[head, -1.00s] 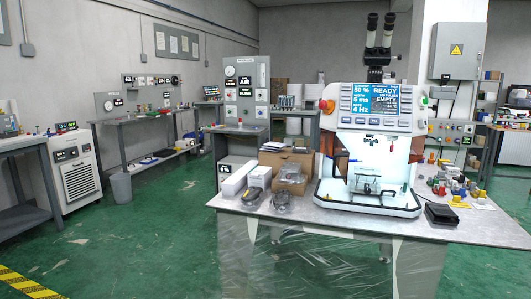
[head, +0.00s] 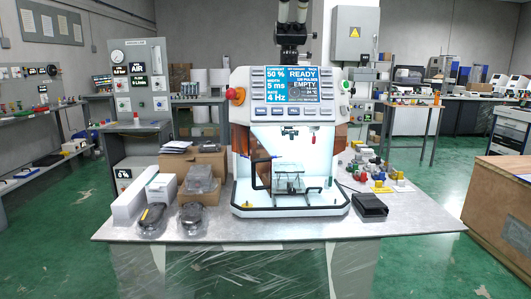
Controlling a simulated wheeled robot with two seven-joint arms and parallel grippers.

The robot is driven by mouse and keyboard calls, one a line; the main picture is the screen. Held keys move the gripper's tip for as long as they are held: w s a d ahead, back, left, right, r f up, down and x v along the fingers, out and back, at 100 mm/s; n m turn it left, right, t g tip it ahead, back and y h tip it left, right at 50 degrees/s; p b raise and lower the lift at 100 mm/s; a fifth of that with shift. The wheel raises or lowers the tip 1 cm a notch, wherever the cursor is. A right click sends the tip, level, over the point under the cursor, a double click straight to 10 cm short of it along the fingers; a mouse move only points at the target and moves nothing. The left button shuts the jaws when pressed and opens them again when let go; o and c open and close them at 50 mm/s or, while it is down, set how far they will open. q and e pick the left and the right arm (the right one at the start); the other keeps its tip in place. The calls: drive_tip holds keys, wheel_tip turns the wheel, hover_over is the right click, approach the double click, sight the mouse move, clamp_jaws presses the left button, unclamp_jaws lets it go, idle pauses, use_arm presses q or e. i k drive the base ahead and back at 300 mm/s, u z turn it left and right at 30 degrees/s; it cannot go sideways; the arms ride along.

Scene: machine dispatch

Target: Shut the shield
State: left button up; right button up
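A white bench machine (head: 240,83) with a lit screen (head: 290,85) stands on the table in the middle of the head view. The screen reads READY and EMPTY. Its lit work chamber (head: 300,155) is open at the front, and a small clear fixture (head: 289,183) stands inside. Amber panels show at the chamber's left side (head: 241,140) and right side (head: 341,138); they look like the shield, swung or set aside. A black bar like a handle (head: 255,176) is at the chamber's left front. Neither of my grippers is in view.
The table (head: 240,228) holds cartons (head: 205,162), white boxes (head: 130,200) and dark packaged items (head: 192,218) left of the machine. A black tray (head: 370,207) and several small coloured parts (head: 380,180) lie right. A wooden crate (head: 500,200) stands at right. Green floor lies between.

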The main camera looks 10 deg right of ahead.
sight(251, 158)
drive_tip(key=z, duration=0.2)
drive_tip(key=i, duration=0.3)
drive_tip(key=z, duration=0.15)
drive_tip(key=k, duration=0.8)
drive_tip(key=u, duration=1.05)
drive_tip(key=i, duration=1.15)
drive_tip(key=z, duration=1)
drive_tip(key=i, duration=0.65)
drive_tip(key=z, duration=0.65)
